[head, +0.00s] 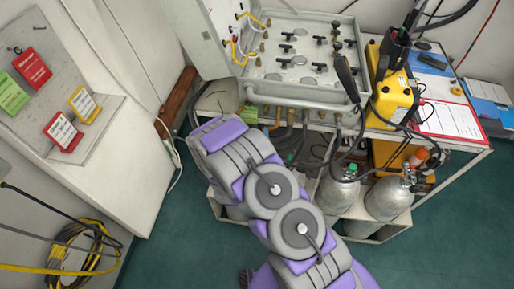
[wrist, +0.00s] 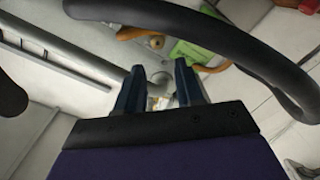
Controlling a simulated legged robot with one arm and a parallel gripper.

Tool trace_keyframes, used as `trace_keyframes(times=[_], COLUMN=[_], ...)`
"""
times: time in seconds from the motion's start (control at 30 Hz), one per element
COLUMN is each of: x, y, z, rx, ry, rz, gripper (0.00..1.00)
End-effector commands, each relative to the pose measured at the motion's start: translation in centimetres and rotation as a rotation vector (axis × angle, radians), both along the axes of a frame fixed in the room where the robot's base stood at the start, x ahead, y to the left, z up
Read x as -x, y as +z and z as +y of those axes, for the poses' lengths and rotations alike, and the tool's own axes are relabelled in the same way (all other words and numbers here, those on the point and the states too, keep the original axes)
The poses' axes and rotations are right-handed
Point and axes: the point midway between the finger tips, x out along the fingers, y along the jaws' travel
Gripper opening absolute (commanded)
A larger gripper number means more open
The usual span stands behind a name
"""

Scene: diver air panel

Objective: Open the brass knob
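My gripper (wrist: 160,88) shows in the wrist view with two dark blue fingers apart and a gap between them. A small pale, partly brassy shape shows in the gap, too small and blurred to name. A small round tan-brass piece (wrist: 156,42) lies beyond the fingertips, next to an orange hose; I cannot tell whether it is the brass knob. In the head view, the grey air panel (head: 300,88) carries several small brass fittings (head: 262,47) and black handles. My purple and grey arm reaches toward the panel's lower left, and my gripper is hidden there.
A thick black hose (wrist: 215,35) arches close over the fingers in the wrist view. A green tag (wrist: 195,52) hangs beyond. In the head view, grey cylinders (head: 388,198) stand under the bench, and a yellow case (head: 392,92) sits right of the panel.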

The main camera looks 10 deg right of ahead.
Motion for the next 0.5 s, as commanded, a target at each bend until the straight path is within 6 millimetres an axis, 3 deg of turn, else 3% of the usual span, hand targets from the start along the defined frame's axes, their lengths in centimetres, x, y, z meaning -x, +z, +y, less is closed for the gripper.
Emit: trace_keyframes(times=[0.2,0.5], x=[3.3,5.7], y=[0.1,0.0], z=[1.2,1.9], rx=[-0.001,-0.001], ry=[0.003,0.001], rz=[0.003,0.003], gripper=[0.37,0.37])
